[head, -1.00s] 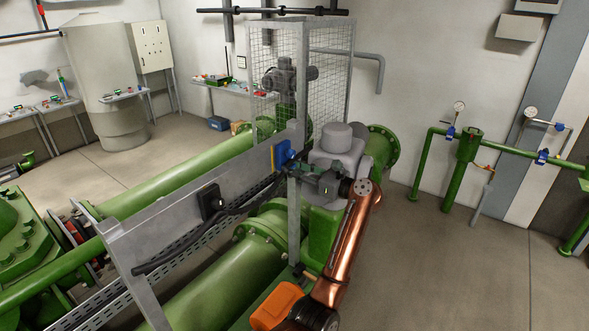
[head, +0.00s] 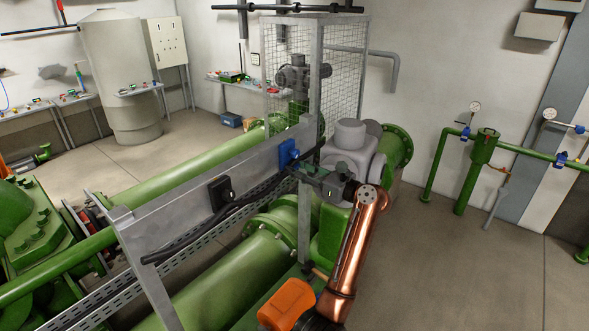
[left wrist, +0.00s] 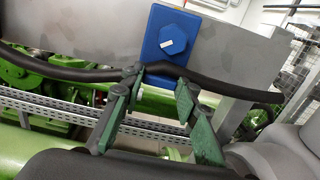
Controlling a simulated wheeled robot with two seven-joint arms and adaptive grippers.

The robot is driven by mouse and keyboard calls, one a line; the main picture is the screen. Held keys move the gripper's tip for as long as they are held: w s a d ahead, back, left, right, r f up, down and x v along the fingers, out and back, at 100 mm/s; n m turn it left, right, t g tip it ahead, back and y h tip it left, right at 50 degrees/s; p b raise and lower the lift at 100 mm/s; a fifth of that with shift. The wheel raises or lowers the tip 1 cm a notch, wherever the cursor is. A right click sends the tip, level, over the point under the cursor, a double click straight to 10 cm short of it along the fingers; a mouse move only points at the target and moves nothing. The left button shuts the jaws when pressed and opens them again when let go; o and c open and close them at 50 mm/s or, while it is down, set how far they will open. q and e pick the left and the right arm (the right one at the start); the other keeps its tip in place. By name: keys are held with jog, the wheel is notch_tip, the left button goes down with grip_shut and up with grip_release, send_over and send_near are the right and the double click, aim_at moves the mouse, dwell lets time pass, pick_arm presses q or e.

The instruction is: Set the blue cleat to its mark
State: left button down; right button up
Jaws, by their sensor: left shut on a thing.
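The blue cleat (head: 289,151) is a blue block on the upright grey metal panel (head: 170,212). In the left wrist view the blue cleat (left wrist: 163,50) has a hexagonal knob with a white mark (left wrist: 173,46). A black cable (left wrist: 60,68) crosses in front of its lower part. My left gripper (head: 301,170) is just below and right of the cleat in the head view. In the wrist view its fingers (left wrist: 157,85) stand apart with the cable at their tips, below the knob. The exact contact is partly hidden. My right gripper is not in view.
A black box (head: 220,192) sits on the panel to the left. A perforated cable tray (head: 85,290) and green pipes (head: 215,285) run below. A wire-mesh cage (head: 340,80) and a grey pump body (head: 350,150) stand close to the gripper.

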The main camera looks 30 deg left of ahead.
pick_arm(q)
jog(key=c, duration=2)
grip_release()
jog(key=o, duration=0.5)
jog(key=shift+d, duration=0.2)
jog(key=s+d, duration=0.2)
jog(key=d, duration=0.9)
jog(key=shift+d, duration=0.3)
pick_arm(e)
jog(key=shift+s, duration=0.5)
pick_arm(q)
jog(key=shift+a, duration=0.1)
